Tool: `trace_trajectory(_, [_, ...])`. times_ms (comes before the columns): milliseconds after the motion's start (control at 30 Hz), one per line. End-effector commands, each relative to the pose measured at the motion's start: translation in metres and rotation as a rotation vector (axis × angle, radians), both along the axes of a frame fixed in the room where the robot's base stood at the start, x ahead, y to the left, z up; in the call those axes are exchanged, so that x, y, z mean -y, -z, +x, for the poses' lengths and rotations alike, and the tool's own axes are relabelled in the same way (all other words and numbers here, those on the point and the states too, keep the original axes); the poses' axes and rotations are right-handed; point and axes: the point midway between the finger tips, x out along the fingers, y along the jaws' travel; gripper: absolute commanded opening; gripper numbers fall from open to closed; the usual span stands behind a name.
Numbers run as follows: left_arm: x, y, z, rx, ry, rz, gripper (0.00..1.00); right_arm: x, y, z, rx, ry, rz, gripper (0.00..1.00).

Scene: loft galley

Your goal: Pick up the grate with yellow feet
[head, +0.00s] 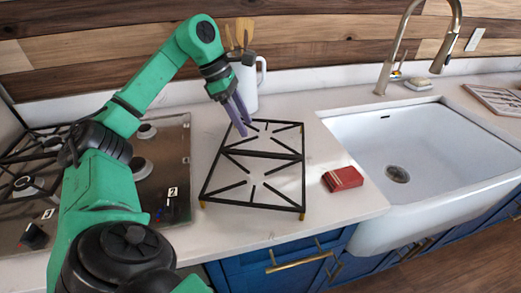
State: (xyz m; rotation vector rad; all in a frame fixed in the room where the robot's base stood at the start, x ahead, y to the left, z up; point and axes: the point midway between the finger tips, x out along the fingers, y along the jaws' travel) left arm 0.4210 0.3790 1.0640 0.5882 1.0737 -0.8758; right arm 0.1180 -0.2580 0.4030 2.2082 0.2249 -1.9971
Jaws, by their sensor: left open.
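The grate with yellow feet (252,184) is a black rectangular frame with bars pointing inward. It lies on the white counter between the stove and the sink, and small yellow feet show at its two front corners. My left gripper (242,118) reaches in from the left, pointing down over the far part of the grate. Its two purple fingers are open with nothing seen between them. I cannot tell whether the fingertips touch the grate's far bar. My right gripper is not in view.
A stove (178,200) with bare burners and another black grate (30,150) is at the left. A white pitcher (249,85) with utensils stands behind the grate. A red packet (342,179) lies to its right, before the sink (440,175) and faucet (418,40).

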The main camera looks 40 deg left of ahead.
Motion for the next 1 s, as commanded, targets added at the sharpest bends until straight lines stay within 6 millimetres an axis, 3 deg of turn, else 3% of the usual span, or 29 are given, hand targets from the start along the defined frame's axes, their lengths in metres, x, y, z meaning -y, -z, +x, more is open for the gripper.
trace_trajectory(33, [0.005, 0.019, 0.002, -0.007, 0.003, 0.001, 0.55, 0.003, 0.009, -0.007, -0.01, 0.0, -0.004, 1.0])
trace_trajectory(100, [0.011, 0.035, 0.006, -0.007, 0.003, 0.001, 0.55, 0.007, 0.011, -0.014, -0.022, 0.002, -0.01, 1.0])
trace_trajectory(533, [0.037, 0.097, 0.022, -0.003, 0.002, -0.003, 0.55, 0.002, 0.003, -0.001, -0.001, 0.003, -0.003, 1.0])
trace_trajectory(800, [0.039, 0.105, 0.024, 0.001, 0.0, -0.001, 0.55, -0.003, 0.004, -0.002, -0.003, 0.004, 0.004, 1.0])
trace_trajectory(933, [0.039, 0.105, 0.024, 0.001, 0.0, -0.001, 0.05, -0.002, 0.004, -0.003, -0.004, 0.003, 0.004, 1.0])
trace_trajectory(1000, [0.039, 0.105, 0.024, 0.001, 0.0, -0.001, 0.0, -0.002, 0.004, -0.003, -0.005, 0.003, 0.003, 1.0])
